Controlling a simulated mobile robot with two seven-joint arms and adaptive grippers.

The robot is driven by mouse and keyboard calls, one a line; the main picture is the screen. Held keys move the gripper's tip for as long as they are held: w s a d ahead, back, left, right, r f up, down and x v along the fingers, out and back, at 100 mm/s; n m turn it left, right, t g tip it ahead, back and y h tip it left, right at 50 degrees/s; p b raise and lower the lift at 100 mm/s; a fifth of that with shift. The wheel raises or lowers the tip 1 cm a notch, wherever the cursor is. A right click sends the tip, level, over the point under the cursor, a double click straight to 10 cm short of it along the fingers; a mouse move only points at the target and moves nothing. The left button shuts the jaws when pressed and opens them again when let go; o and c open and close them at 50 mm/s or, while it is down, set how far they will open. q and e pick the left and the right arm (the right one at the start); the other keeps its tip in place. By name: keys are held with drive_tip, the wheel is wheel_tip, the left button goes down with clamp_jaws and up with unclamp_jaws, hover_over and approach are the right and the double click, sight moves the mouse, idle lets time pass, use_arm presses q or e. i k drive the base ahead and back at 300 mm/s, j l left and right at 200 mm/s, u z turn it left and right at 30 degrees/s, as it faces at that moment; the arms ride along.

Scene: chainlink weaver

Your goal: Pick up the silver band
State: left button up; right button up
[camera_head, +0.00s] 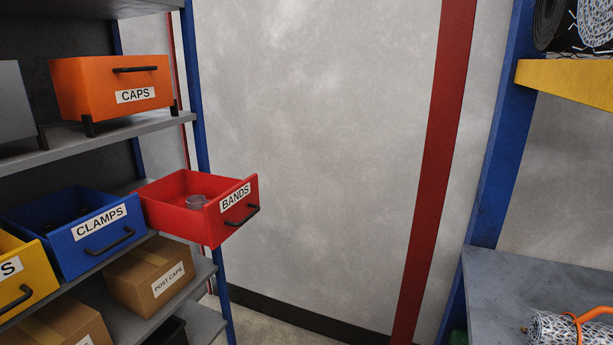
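A small silver band (196,202) lies inside the open red drawer labelled BANDS (224,229), on the left side of the view. The drawer sticks out from the shelf, and the band rests on its floor near the front wall. Neither of my grippers shows in the view.
Left shelves hold an orange CAPS bin (90,92), a blue CLAMPS bin (104,257), a yellow bin (14,265) and a POST CAPS box (143,287). A grey bench (520,280) holds a mesh roll (560,328) at right. Space before the middle wall is free.

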sight(190, 199)
drive_tip(key=i+j+u, duration=0.25)
drive_tip(key=i+u, duration=0.15)
drive_tip(key=i, duration=0.2)
drive_tip(key=i+u, duration=0.45)
drive_tip(key=i, duration=0.2)
